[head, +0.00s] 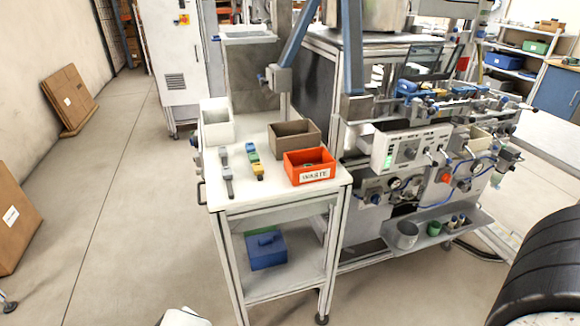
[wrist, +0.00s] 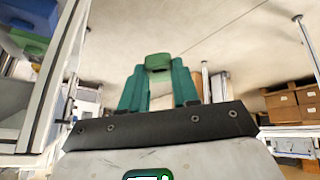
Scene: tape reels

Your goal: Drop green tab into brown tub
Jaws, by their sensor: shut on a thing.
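My gripper (wrist: 158,72) shows in the wrist view, with its two teal fingers shut on a green tab (wrist: 158,61). The tab sits between the fingertips, its end showing beyond them. The brown tub (head: 285,142) stands on the white bench top in the head view, behind the orange waste box. Its inside is only partly visible. The tub does not show in the wrist view, and my gripper's fingers do not show in the head view, so the held tab is apart from the tub.
The orange waste box (head: 310,175) stands in front of the brown tub, and a white tub (head: 217,131) is at the back left. Several small coloured tabs, one yellow (head: 258,171), lie on the white bench (head: 225,198). A blue box (head: 266,251) is on the lower shelf.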

